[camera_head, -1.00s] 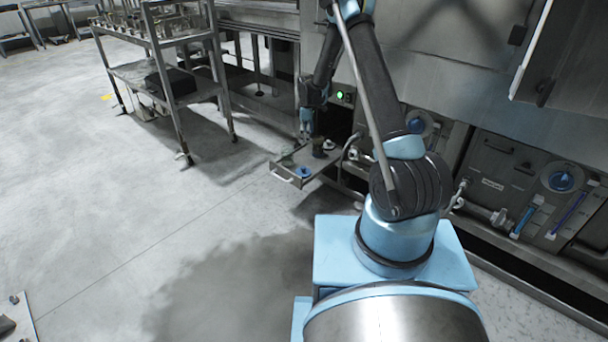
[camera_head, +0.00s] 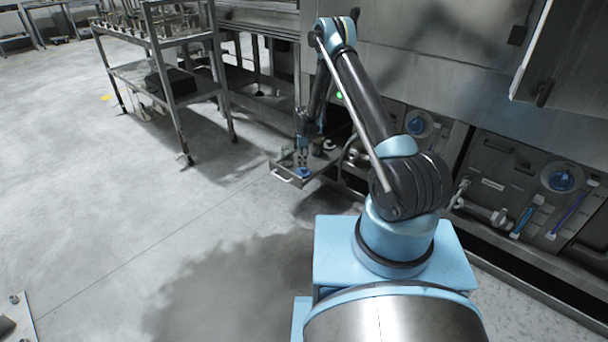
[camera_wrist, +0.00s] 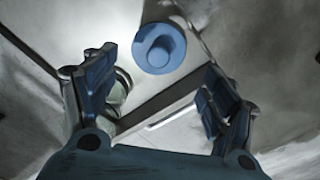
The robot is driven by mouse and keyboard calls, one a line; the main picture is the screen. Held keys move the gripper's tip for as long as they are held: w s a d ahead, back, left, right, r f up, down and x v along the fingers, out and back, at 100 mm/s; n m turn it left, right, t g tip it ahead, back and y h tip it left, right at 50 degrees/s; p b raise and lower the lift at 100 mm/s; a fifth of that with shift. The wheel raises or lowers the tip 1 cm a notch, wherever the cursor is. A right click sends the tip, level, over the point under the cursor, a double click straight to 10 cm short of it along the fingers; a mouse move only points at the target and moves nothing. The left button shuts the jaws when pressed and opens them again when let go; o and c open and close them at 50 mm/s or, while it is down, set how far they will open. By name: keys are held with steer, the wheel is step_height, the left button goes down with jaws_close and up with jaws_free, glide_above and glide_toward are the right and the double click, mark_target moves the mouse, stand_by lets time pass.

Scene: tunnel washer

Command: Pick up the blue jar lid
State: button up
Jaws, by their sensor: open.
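The blue jar lid (camera_wrist: 159,48) shows in the wrist view as a round disc with a raised knob, above the gap between the fingertips. In the head view the lid (camera_head: 303,172) is a small blue spot on the open drawer tray (camera_head: 285,178), just below my gripper. My gripper (camera_head: 302,160) points down over the tray. In the wrist view my gripper (camera_wrist: 158,85) is open, with its two blue fingers spread wide and nothing between them. I cannot tell the exact height of the fingertips above the lid.
A greenish glass jar (camera_wrist: 120,88) stands beside the left finger in the wrist view. The washer front (camera_head: 480,130) rises behind and right of the tray. A metal rack cart (camera_head: 175,85) stands at the left. The floor (camera_head: 150,230) in front is clear.

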mark_target(302, 169)
steer(key=shift+w+a+f, duration=0.1)
steer(key=shift+a+f, duration=0.1)
steer(key=shift+f, duration=1.75)
steer(key=shift+a+f, duration=0.15)
steer(key=shift+f, duration=1.75)
steer(key=c, duration=0.6)
